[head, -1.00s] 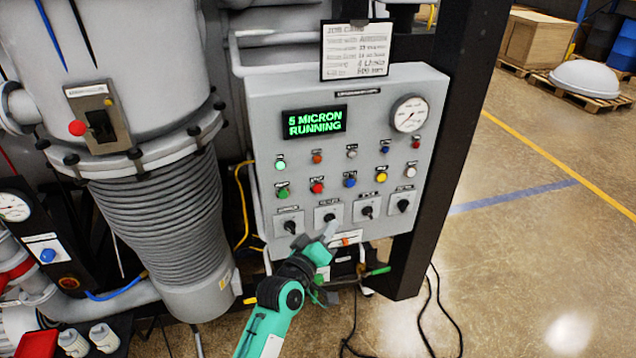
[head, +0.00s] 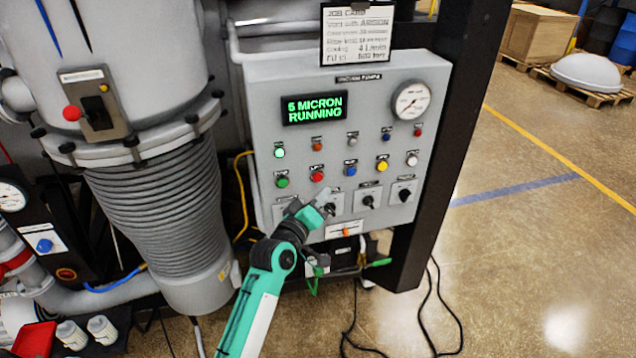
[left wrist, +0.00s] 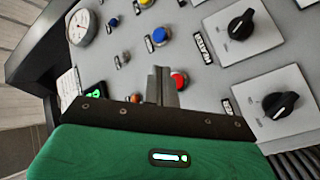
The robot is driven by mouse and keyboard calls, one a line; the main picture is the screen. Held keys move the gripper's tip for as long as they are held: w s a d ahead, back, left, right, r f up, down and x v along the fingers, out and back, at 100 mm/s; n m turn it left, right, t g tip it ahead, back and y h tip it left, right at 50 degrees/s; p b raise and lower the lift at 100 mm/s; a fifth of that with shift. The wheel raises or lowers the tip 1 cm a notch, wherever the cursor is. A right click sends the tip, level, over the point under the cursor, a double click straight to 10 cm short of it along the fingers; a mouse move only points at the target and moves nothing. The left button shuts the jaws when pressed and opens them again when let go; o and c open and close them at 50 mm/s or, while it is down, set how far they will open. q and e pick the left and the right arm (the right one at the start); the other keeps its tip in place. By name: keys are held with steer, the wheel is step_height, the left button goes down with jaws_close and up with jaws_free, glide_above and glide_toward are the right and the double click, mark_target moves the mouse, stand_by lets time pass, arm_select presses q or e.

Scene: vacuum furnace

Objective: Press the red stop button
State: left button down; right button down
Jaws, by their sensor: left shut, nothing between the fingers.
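The red stop button (head: 317,176) is a round red cap in the lower button row of the grey control panel (head: 262,100), between a green and a blue button. My left gripper (head: 324,194) is shut and empty, its tip just below the red button in the head view. In the left wrist view, the shut fingers (left wrist: 160,88) point at the panel, and the red button (left wrist: 179,80) shows just right of them. I cannot tell how far the tip is from the panel face. My right gripper is not in view.
A green display (head: 314,108) reads "5 MICRON RUNNING". A blue button (head: 351,170) and a green button (head: 282,182) flank the red one. Black rotary knobs (head: 368,201) sit below. A gauge (head: 411,101) is at upper right. A ribbed column (head: 160,225) stands left.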

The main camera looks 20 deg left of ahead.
mark_target(318, 177)
arm_select(q)
steer(key=shift+w+a, duration=0.45)
steer(key=shift+w, duration=0.2)
steer(key=shift+w+a, duration=0.4)
steer(key=shift+w, duration=0.2)
stand_by(0.5)
stand_by(0.7)
steer(key=shift+w+a, duration=0.25)
steer(key=shift+w, duration=0.1)
